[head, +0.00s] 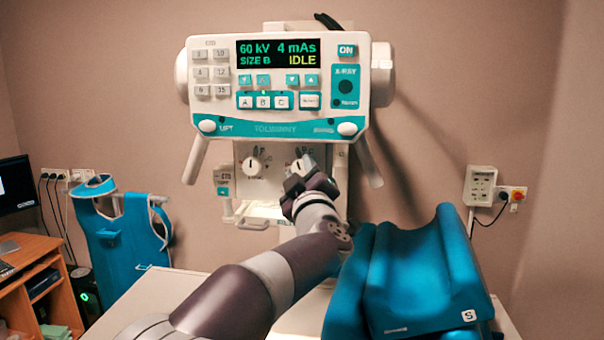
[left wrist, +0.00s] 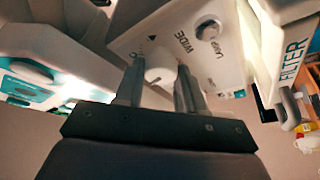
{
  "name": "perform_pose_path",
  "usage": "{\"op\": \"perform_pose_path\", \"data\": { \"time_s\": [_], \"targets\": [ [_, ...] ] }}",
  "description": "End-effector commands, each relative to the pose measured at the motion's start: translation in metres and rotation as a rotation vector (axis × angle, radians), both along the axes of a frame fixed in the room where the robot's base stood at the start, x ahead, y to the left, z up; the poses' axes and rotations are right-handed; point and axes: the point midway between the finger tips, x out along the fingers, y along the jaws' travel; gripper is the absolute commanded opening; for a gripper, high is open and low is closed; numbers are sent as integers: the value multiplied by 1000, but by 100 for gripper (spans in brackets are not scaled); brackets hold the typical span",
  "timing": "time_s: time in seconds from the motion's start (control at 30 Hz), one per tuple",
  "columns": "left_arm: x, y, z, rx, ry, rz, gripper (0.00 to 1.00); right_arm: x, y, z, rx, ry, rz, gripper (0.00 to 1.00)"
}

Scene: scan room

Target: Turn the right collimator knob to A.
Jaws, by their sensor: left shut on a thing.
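The right collimator knob (head: 298,165) is on the white collimator face below the control console. It is white and partly hidden by my left gripper (head: 304,178). In the left wrist view the round white knob (left wrist: 160,66) sits between the two fingers of my left gripper (left wrist: 159,82), which is shut on it. I cannot tell which letter its pointer faces. The left collimator knob (head: 253,165) is clear of the gripper, with a dark pointer line standing about upright. My right gripper is in neither view.
The console display (head: 276,53) reads 60 kV, 4 mAs, SIZE B, IDLE. Handles (head: 196,160) hang on both sides of the head. A blue cushion (head: 420,270) lies at the right on the table. A blue apron (head: 125,235) hangs at the left.

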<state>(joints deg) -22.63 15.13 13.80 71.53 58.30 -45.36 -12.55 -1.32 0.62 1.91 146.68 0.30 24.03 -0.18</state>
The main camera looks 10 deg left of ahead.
Motion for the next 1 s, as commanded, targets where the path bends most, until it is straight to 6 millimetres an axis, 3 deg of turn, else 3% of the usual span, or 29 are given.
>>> {"op": "perform_pose_path", "data": {
  "time_s": [0.07,0.1,0.17,0.53,0.8,1.0],
  "targets": [
    [0,0,-1,1,2,0,8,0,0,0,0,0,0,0],
    [0,0,-1,1,2,0,45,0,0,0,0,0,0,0],
    [0,0,-1,1,2,0,64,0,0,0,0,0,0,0],
    [-8,-3,-5,0,0,-1,64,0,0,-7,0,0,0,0],
    [-72,-22,-25,0,-1,-5,64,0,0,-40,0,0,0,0],
    [-109,-32,-32,0,1,-2,64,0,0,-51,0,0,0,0]
  ]
}}
